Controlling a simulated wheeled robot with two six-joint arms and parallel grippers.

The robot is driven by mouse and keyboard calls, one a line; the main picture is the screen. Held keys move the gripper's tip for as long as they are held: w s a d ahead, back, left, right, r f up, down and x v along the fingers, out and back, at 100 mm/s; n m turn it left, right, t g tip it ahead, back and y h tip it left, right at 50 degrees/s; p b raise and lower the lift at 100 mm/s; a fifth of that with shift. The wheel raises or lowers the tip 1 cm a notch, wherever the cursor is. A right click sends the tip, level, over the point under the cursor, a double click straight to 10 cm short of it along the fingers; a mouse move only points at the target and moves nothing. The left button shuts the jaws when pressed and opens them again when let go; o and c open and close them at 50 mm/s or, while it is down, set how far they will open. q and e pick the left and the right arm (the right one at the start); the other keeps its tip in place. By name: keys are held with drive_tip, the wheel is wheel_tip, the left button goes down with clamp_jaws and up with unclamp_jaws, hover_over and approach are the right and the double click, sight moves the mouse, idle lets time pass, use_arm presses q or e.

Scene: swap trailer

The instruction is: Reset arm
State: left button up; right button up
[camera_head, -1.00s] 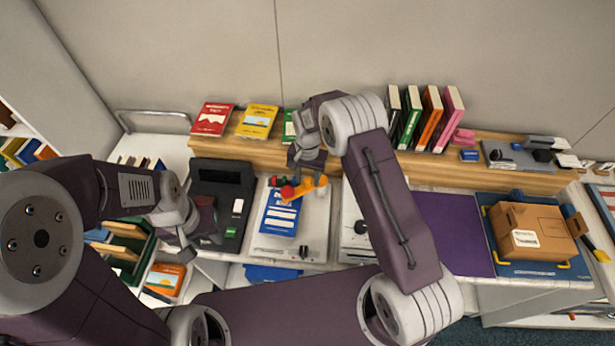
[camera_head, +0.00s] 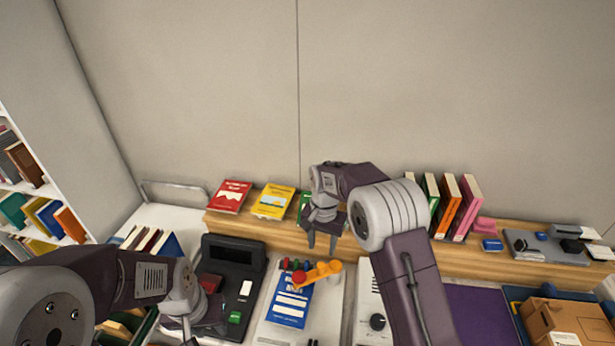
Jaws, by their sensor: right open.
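My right gripper (camera_head: 322,241) is open and empty. It points down in front of the wooden shelf, above and behind the orange and red piece on the blue book. Its arm comes in from the lower right and bends over the counter. My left gripper (camera_head: 203,333) hangs low at the left, beside the black device; its fingertips are dark and unclear, so I cannot tell whether it is open.
A blue book (camera_head: 290,304) lies on a pale panel with an orange toy-like piece (camera_head: 318,272) at its top. A black device (camera_head: 233,258) stands left of it. Red (camera_head: 231,196) and yellow (camera_head: 273,202) books and several upright books stand on the wooden shelf. A cardboard box (camera_head: 565,322) is at lower right.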

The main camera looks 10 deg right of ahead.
drive_tip(key=s+d+r+t+b, duration=0.1)
drive_tip(key=s+d+r+b, duration=0.1)
drive_tip(key=s+d+r, duration=0.4)
drive_tip(key=s+d+f+n, duration=0.1)
drive_tip(key=s+f+n, duration=0.1)
drive_tip(key=s, duration=0.5)
drive_tip(key=s+d+f+n, duration=0.1)
drive_tip(key=s+f+n, duration=0.2)
drive_tip(key=s+f, duration=0.2)
drive_tip(key=s, duration=0.3)
drive_tip(key=shift+s, duration=0.15)
drive_tip(key=shift+s, duration=0.15)
drive_tip(key=shift+c, duration=0.4)
idle(0.8)
